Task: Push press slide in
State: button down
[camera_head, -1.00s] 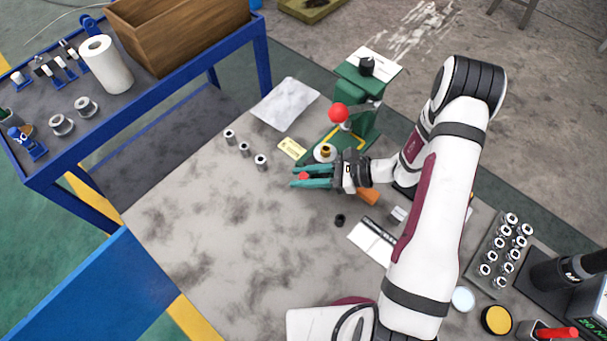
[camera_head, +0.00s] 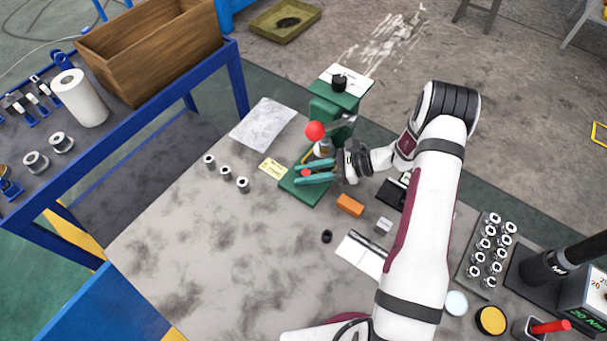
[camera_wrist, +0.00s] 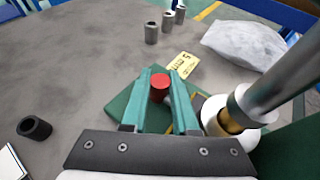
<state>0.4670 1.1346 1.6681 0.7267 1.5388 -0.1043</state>
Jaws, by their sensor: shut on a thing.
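The green press (camera_head: 333,105) stands at the back of the table, with a red ball on its lever (camera_head: 315,131). My gripper (camera_head: 315,171) is in front of it, low over the press's green base (camera_head: 300,190). Its teal fingers are shut on a small red knob (camera_head: 306,172), also seen between the fingertips in the wrist view (camera_wrist: 160,84). The white round part of the slide with a brass piece (camera_wrist: 232,122) sits beside the right finger, under the metal ram (camera_wrist: 285,82). My gripper hides the slide's link to the knob.
Several grey bushings (camera_head: 226,173) stand left of the press, near a yellow tag (camera_head: 272,167) and a plastic bag (camera_head: 263,124). An orange block (camera_head: 350,205), a black ring (camera_head: 326,236) and a white sheet (camera_head: 361,254) lie to the front right. The table's left front is clear.

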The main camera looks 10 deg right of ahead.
jog(key=c, duration=1)
grip_release()
jog(key=shift+w+d, duration=0.25)
jog(key=shift+s+a, duration=0.1)
jog(key=shift+a, duration=0.05)
jog(key=v, duration=1.6)
jog(key=shift+a+r, duration=0.1)
